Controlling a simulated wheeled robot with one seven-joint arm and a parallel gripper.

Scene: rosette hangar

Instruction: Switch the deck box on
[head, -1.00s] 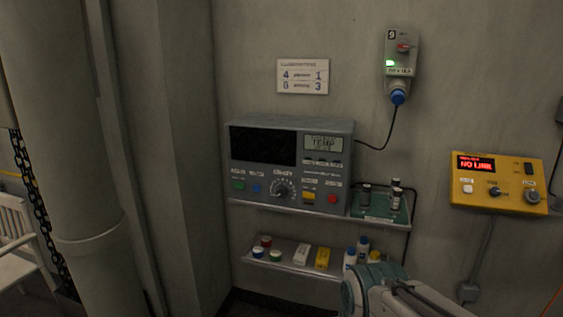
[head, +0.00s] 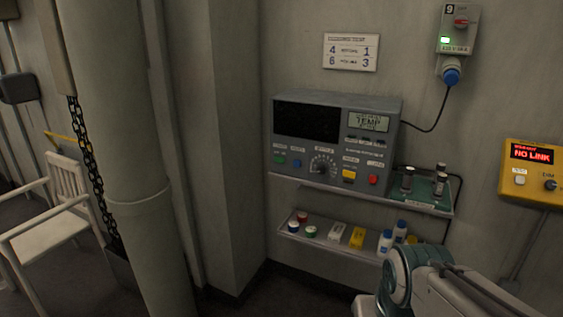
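No label I can read says "deck box", so I cannot tell which unit it is. A yellow control box (head: 532,171) hangs on the wall at the right edge, partly cut off. Its red display reads NO LINK, with a white button (head: 520,180) and a dark knob (head: 550,185) below. A grey bench unit (head: 335,145) stands on the upper shelf. My arm shows at the bottom right; my gripper is out of view.
A wall socket (head: 457,35) marked 9, with a red switch, green light and blue plug, feeds a black cable. Small jars, bottles and cartons sit on the lower shelf (head: 290,234). A thick column (head: 130,150), chain (head: 88,155) and white chair (head: 62,210) stand left.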

